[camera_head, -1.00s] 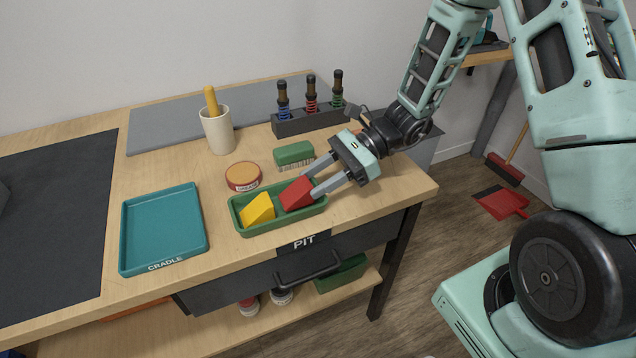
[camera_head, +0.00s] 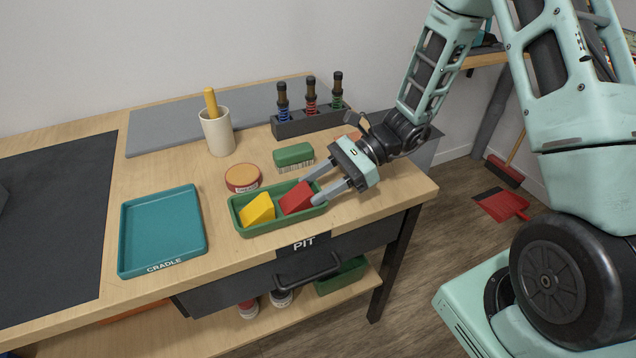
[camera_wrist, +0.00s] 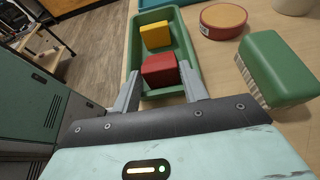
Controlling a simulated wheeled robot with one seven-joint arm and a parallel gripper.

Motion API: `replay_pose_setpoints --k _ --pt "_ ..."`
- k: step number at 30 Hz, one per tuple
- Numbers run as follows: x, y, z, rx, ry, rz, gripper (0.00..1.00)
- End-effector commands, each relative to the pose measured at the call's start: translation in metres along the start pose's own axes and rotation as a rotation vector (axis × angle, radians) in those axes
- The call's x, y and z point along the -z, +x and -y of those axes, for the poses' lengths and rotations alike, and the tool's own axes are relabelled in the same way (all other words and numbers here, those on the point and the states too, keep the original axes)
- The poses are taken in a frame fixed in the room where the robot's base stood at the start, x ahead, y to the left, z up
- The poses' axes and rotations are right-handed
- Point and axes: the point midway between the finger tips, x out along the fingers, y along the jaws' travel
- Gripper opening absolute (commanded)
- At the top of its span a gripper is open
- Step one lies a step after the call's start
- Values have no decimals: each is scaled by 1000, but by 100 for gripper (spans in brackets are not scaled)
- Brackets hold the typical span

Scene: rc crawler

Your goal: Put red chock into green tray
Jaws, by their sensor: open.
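The red chock (camera_head: 296,197) sits inside the green tray (camera_head: 243,231), at its right end. A yellow chock (camera_head: 258,208) lies beside it in the left part of the tray. In the wrist view the red chock (camera_wrist: 159,70) shows just beyond the fingertips, with the yellow chock (camera_wrist: 155,35) farther off in the green tray (camera_wrist: 180,38). My gripper (camera_head: 314,189) is open, its fingers at the tray's right end, close to the red chock. In the wrist view my gripper (camera_wrist: 160,84) has its fingers spread with nothing held between them.
A green brush (camera_head: 293,154) and a round tin (camera_head: 242,177) stand behind the tray. A teal cradle tray (camera_head: 163,228) lies to the left. A cup with a yellow handle (camera_head: 217,132) and a rack of shock absorbers (camera_head: 311,121) are farther back.

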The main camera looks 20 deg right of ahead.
Motion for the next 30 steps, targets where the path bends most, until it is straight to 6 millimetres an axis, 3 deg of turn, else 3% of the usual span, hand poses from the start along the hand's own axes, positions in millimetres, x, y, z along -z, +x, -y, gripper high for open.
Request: replay_pose_setpoints --k 15,21,23,26,30 --pt "-3 -98 1 5 0 -3 48" --pt "-3 -118 0 0 -2 -2 48" --pt "-6 -117 -2 -16 -17 -11 48" --pt "-23 -98 -14 -109 -106 -65 48" --pt "-60 -48 -61 -391 -417 -224 48"
